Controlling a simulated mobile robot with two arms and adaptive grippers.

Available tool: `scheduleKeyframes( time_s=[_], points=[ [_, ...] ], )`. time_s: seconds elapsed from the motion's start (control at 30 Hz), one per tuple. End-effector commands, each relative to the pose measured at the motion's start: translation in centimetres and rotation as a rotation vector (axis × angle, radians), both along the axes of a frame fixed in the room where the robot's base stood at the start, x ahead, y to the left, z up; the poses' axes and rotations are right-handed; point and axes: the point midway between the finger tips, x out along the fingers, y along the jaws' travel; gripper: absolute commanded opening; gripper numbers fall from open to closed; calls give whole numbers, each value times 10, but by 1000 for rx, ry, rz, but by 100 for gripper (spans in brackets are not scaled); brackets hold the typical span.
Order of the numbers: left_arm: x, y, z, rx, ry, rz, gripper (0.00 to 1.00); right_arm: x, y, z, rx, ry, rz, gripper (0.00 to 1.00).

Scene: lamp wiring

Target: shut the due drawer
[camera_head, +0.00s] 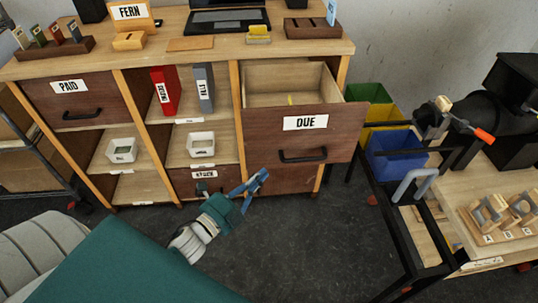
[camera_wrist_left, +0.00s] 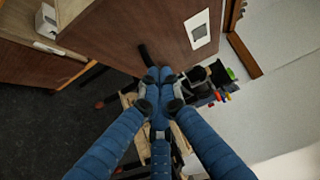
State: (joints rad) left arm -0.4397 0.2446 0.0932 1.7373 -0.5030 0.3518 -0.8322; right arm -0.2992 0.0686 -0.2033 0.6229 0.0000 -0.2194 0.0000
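The DUE drawer (camera_head: 262,130) is pulled out at the right end of the wooden desk, and its inside shows from above. Its brown front carries a white DUE label (camera_head: 305,122) and a black bar handle (camera_head: 303,155). A small yellow item shows inside. My left gripper (camera_head: 258,180), with blue fingers, is below and left of the handle in the head view, apart from it there. In the left wrist view its fingertips (camera_wrist_left: 160,76) are together, near the black handle (camera_wrist_left: 146,55) and the drawer front (camera_wrist_left: 120,40); contact cannot be told. My right gripper is not in view.
The PAID drawer (camera_head: 80,102) is shut at the left. Open shelves hold a red binder (camera_head: 164,90), a grey binder (camera_head: 204,87) and white bins. Coloured bins (camera_head: 395,155) and a bench (camera_head: 480,200) stand to the right. The floor before the desk is clear.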

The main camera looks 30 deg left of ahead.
Motion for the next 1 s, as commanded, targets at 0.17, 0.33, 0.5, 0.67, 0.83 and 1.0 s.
scheduleKeyframes(
  time_s=[0.17,0.33,0.5,0.67,0.83,1.0],
  points=[
    [41,-8,3,-2,-3,0,0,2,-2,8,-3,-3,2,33],
    [70,-3,2,1,2,2,0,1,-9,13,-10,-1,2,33],
    [85,7,0,-1,2,1,0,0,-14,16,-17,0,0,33],
    [90,11,0,-2,2,1,0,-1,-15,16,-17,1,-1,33],
    [90,12,-1,-3,3,1,0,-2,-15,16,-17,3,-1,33],
    [90,12,-1,-3,3,1,0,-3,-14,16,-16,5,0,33]
  ],
)
